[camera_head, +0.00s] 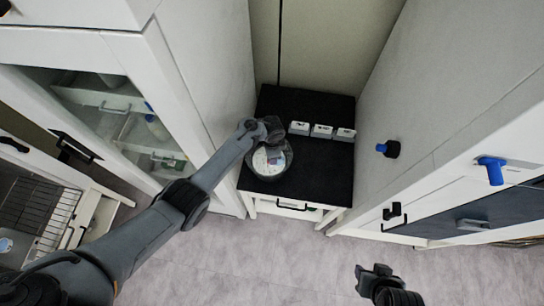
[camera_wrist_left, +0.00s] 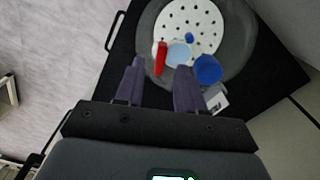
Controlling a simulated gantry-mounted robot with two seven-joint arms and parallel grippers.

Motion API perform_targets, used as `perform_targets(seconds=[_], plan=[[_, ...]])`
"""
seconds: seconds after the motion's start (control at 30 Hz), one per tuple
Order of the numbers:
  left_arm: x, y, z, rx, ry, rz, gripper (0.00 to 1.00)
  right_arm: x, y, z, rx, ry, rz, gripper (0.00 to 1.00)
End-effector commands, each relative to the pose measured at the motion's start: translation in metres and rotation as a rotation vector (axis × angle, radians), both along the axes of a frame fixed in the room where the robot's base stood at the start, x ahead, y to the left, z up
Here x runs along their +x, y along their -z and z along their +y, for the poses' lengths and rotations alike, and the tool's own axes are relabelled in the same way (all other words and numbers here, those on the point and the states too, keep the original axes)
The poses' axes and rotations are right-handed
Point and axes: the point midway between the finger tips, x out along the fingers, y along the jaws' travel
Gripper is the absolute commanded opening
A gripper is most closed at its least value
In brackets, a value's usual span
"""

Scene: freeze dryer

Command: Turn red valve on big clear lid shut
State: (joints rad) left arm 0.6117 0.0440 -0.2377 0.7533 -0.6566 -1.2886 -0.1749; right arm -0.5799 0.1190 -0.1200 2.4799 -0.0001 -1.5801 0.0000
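The big clear lid (camera_wrist_left: 247,42) shows in the left wrist view as a round see-through dome over a white perforated plate (camera_wrist_left: 192,22). In the head view the lid (camera_head: 269,164) sits on the black bench top. The red valve (camera_wrist_left: 160,54) is a narrow upright bar in the wrist view, beside a pale blue round part (camera_wrist_left: 180,53). My left gripper (camera_wrist_left: 160,67) is open, its two fingers apart with the valve just beyond and between the tips. In the head view my left gripper (camera_head: 266,130) hides part of the lid. My right gripper (camera_head: 373,279) is low, away from the bench; its fingers are unclear.
A blue round cap (camera_wrist_left: 208,69) lies close to the right finger. Several small white boxes (camera_head: 321,131) line the back right of the black bench top (camera_head: 318,172). White cabinets flank the bench. The grey floor (camera_head: 260,260) in front is clear.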

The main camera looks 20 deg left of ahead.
Motion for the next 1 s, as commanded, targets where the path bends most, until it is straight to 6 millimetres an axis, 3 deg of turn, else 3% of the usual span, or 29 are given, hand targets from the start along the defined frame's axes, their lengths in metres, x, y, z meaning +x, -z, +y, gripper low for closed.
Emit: perform_targets(seconds=[0.1, 0.4, 0.6, 1.0], plan=[[0.001, -0.025, -0.001, -0.003, 0.0, -0.003, 0.38, 0.0, -0.008, 0.001, 0.003, 0.001, -0.001, 0.43], [0.001, -0.067, -0.001, -0.002, 0.0, -0.002, 0.38, 0.0, -0.014, 0.001, 0.004, 0.002, 0.0, 0.43], [0.0, -0.077, 0.0, -0.001, 0.0, -0.001, 0.38, 0.0, -0.016, 0.001, 0.002, 0.001, 0.0, 0.43], [0.0, -0.078, 0.0, 0.0, 0.0, 0.0, 0.38, 0.0, -0.015, -0.001, -0.007, -0.004, 0.0, 0.43]])
